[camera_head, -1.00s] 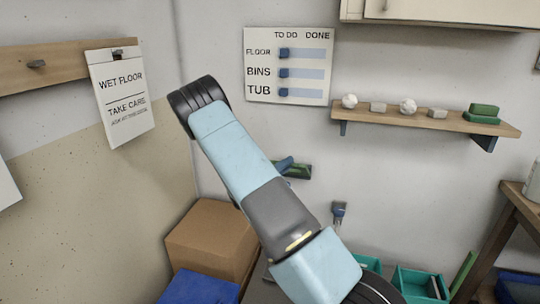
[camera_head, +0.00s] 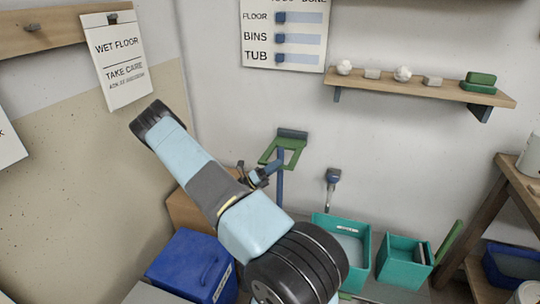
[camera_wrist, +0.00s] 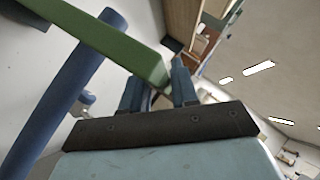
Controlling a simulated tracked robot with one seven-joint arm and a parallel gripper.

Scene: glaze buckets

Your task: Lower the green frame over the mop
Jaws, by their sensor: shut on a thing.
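The green frame (camera_head: 295,156) is a flat open piece in front of the back wall, tilted in the head view. A dark block (camera_head: 292,134) shows at its far edge. My gripper (camera_head: 264,173) is shut on the frame's near end; the wrist view shows the green bar (camera_wrist: 100,42) running into the fingers (camera_wrist: 157,88). A blue upright pole, seemingly the mop handle (camera_head: 280,185), has its top at the frame's opening. In the wrist view the pole (camera_wrist: 62,95) crosses the bar; I cannot tell if it is through the opening. The mop's lower end is hidden.
A blue lidded bin (camera_head: 190,266) and a cardboard box (camera_head: 190,212) stand at lower left. Teal bins (camera_head: 343,240) stand to the right of the pole. A brush (camera_head: 332,185) hangs on the wall. A wooden shelf (camera_head: 420,88) is above.

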